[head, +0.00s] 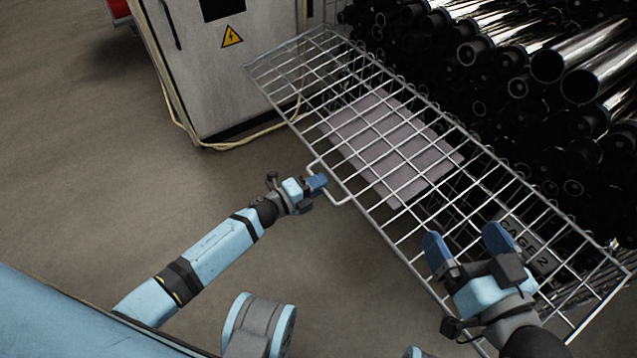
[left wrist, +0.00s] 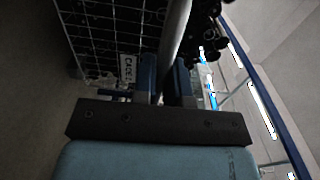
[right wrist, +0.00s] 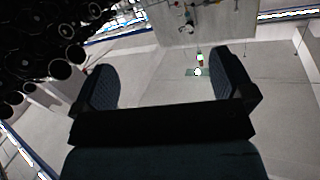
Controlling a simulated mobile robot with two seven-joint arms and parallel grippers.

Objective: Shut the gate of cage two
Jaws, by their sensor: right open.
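The gate of cage two (head: 290,92) is a wire mesh panel lowered outward, sticking out in front of the tube stack. Its label "CAGE 2" (head: 528,243) shows near the lower right of the head view, and the label also shows in the left wrist view (left wrist: 127,69). A U-shaped handle (head: 311,169) sits on the gate's near edge. My left gripper (head: 317,183) is at this handle; in the left wrist view a metal bar (left wrist: 175,38) passes between its fingers. My right gripper (head: 468,245) is open and empty, over the gate's right part in the head view.
Black and shiny metal tubes (head: 575,55) are piled behind the gate. A grey cabinet (head: 215,75) with a warning sign stands at the back left, close to the gate's far corner. A pale flat panel (head: 388,145) shows through the mesh. The floor (head: 90,170) at left is clear.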

